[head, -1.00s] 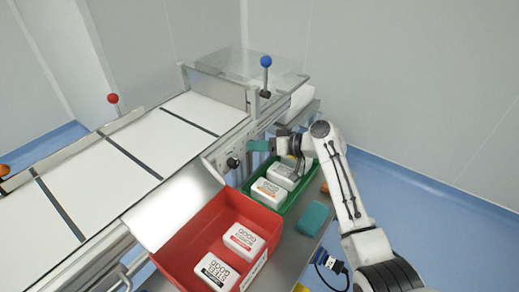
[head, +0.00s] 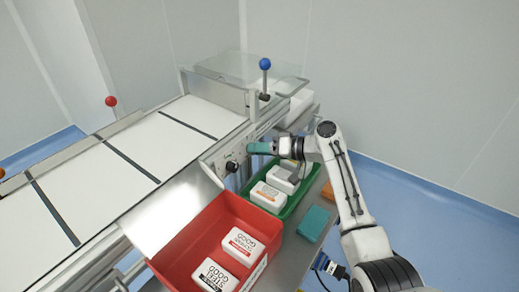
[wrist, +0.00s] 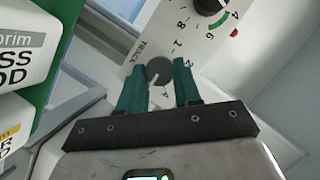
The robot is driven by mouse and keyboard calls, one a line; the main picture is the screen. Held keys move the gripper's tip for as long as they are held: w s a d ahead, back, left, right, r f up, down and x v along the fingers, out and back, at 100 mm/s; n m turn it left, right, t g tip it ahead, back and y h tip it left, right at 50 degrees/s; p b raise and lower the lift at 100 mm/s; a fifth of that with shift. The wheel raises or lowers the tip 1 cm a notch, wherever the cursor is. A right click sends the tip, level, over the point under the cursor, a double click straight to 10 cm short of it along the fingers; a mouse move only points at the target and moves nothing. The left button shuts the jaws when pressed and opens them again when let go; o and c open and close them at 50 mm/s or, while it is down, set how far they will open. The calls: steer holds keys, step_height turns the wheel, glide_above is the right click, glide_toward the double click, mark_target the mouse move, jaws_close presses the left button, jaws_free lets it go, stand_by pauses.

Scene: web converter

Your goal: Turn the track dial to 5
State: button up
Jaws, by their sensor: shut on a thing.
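The track dial (wrist: 158,71) is a dark grey round knob with a pale pointer line, on a light panel (wrist: 140,48) marked TRACK in the wrist view. The pointer is toward the lower part of the knob, near a printed 4; its exact setting is hard to read. My gripper (wrist: 159,84) has its two teal fingers on either side of the knob and is shut on it. In the head view my gripper (head: 260,147) is at the machine's side panel, and its fingers hide the dial there.
A second, black dial (wrist: 208,4) with a green arc is close by on the panel. A green tray (head: 300,207) and a red bin (head: 190,243), both with white boxes, stand below the panel. A blue-topped lever (head: 265,64) rises behind my gripper.

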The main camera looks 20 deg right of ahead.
steer(key=o, duration=1.1)
steer(key=shift+c, duration=0.2)
steer(key=v, duration=1)
steer(key=shift+s+d, duration=0.25)
steer(key=shift+d, duration=0.05)
steer(key=shift+r, duration=0.1)
